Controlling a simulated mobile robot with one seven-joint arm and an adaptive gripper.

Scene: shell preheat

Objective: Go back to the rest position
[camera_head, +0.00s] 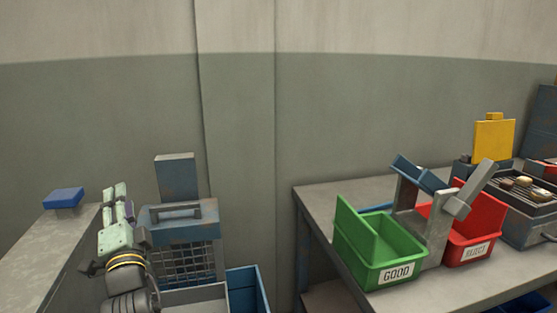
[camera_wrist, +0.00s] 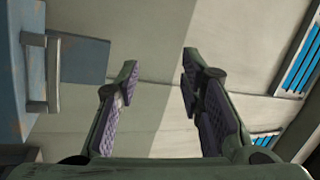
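My gripper (camera_head: 118,196) points upward at the lower left of the head view, in front of the grey wall. In the wrist view my gripper (camera_wrist: 159,72) has its two purple-padded fingers apart, with only bare wall between them. It is open and empty. It touches nothing that I can see. My arm below the wrist is mostly cut off by the frame's bottom edge.
A blue machine (camera_head: 183,233) with a handle and mesh front stands close right of my gripper. A grey bench (camera_head: 52,250) is at left. At right, a table (camera_head: 317,206) bears a green GOOD bin (camera_head: 362,245) and a red REJECT bin (camera_head: 486,219).

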